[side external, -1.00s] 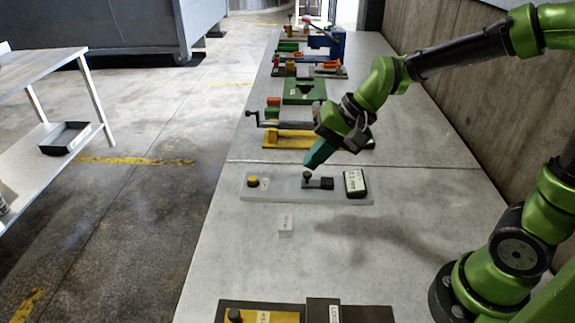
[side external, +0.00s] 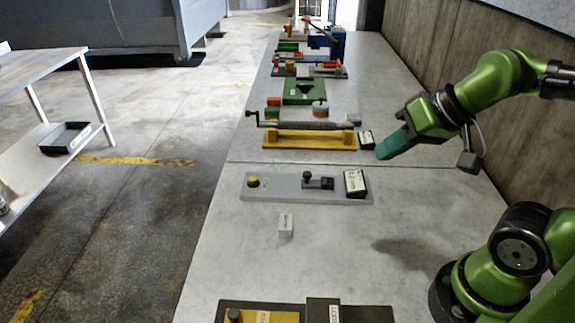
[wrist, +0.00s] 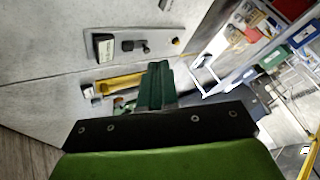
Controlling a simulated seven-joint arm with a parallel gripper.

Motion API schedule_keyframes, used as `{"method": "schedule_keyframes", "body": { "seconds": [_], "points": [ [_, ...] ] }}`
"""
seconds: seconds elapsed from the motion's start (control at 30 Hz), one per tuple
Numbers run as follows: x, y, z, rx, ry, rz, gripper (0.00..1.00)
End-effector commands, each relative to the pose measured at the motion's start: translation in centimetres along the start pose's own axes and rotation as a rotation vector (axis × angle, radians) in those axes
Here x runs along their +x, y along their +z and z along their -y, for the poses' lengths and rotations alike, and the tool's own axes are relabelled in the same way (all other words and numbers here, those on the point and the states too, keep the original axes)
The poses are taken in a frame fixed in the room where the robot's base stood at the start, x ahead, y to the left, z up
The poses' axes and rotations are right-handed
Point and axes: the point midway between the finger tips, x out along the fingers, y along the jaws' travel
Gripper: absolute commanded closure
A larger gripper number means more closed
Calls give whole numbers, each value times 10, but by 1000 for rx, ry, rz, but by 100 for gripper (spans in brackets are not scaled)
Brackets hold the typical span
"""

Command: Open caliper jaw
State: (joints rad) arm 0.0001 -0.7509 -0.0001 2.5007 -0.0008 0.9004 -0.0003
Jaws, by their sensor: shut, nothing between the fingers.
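My gripper (side external: 382,152) is shut and empty, in the air above and right of the display, apart from the caliper. In the wrist view the closed green fingers (wrist: 156,75) point towards the bench, with the jaw (wrist: 134,46) and display (wrist: 104,47) beyond them.
A small pale labelled block (side external: 286,226) lies in front of the caliper. Behind it stands a yellow-based fixture (side external: 300,141) with a roller and crank. A dark and yellow labelled fixture (side external: 265,314) is at the near edge. A concrete wall (side external: 440,100) bounds the right side.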

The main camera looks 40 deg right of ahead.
Motion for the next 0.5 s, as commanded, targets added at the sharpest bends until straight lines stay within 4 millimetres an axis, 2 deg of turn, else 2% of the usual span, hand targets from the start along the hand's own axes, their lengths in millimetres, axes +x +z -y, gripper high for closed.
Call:
{"method": "schedule_keyframes", "body": {
  "seconds": [0.03,0.17,0.3,0.33,0.5],
  "points": [
    [0,0,0,0,0,1,94],
    [10,3,-2,5,14,43,74],
    [28,-17,2,19,47,117,52],
    [33,-24,3,34,60,138,50],
    [66,-70,8,201,159,251,50]
  ]
}}
